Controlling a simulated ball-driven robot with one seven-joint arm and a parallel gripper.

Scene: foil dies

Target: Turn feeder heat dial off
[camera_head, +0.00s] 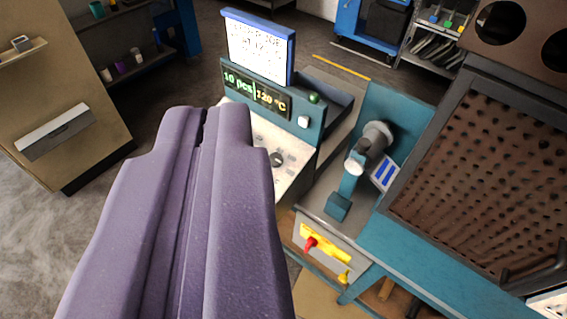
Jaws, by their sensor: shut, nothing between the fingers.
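My gripper (203,112) is shut and empty, its two purple fingers pressed together in the lower left of the view. Beyond and to the right of its tips stands a teal control unit with a lit display (257,90) reading "10 pcs" and "120 °C". Below the display a pale sloping panel (290,140) carries small controls. The fingers hide the panel's left part. I cannot read the labels or tell which way the knob points.
A teal press with a grey cylinder (376,137) stands right of the panel. A large perforated dark panel (490,180) fills the right. A tan cabinet (60,90) stands left; grey floor (50,250) is open there.

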